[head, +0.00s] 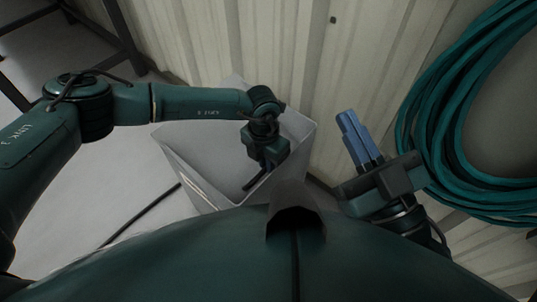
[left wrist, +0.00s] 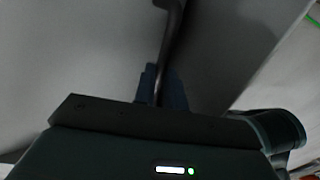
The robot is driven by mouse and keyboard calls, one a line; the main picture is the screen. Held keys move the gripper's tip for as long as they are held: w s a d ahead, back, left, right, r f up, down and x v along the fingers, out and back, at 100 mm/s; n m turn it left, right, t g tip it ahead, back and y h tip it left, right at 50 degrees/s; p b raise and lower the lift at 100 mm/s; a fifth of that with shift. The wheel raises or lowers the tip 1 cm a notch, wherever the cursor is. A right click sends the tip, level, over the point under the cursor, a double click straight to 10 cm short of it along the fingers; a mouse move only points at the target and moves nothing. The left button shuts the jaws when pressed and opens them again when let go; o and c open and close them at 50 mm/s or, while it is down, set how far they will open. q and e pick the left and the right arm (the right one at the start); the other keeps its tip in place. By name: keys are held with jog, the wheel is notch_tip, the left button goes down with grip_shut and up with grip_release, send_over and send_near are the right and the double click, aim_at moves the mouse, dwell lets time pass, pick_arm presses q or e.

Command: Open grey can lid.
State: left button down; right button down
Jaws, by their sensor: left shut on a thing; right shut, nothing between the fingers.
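The pale grey can (head: 185,175) stands by the wall in the middle of the head view, with its light grey top surface below my left arm. My left gripper (head: 264,166) is over the can's right part, pointing down. In the left wrist view its blue fingers (left wrist: 160,88) are shut on a dark, thin bar handle (left wrist: 172,35); part of the handle (head: 256,180) also shows in the head view. I cannot tell how far the lid is raised. My right gripper (head: 358,135) is shut and empty, to the right of the can.
A ribbed pale wall (head: 330,60) runs behind the can. A coil of teal hose (head: 425,120) hangs at the right, close to my right gripper. A dark metal frame (head: 125,40) stands at the upper left.

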pick_arm(q)
jog(key=shift+s+d+f, duration=0.35)
jog(key=shift+s+d, duration=0.15)
jog(key=shift+d, duration=0.1)
pick_arm(e)
jog(key=shift+r, duration=0.3)
pick_arm(q)
jog(key=c, duration=1.5)
grip_release()
jog(key=shift+o, duration=0.2)
pick_arm(e)
jog(key=shift+d, duration=0.1)
